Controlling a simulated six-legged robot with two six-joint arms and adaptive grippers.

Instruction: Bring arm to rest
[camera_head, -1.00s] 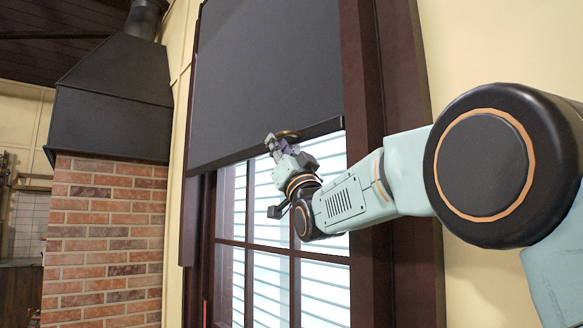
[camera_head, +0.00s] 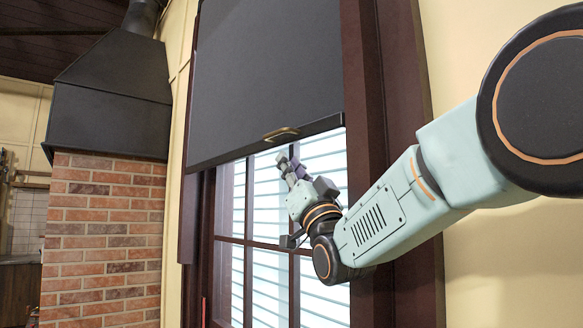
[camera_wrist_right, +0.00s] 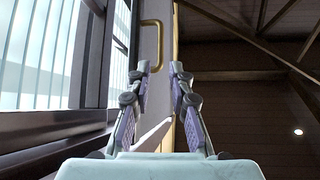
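A dark grey roller blind (camera_head: 270,70) covers the upper part of the window. A brass handle (camera_head: 282,134) sits near its bottom edge, and the handle also shows in the right wrist view (camera_wrist_right: 152,52). My right gripper (camera_head: 287,163) is in front of the window, just below the handle and apart from it. In the right wrist view the two fingers (camera_wrist_right: 160,85) stand apart with nothing between them. My left gripper is not in either view.
The dark wooden window frame (camera_head: 366,150) runs close beside my right arm. Light slats show through the window panes (camera_head: 262,200). A brick chimney (camera_head: 108,235) with a black hood (camera_head: 110,100) stands at the left. Cream wall lies at the right.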

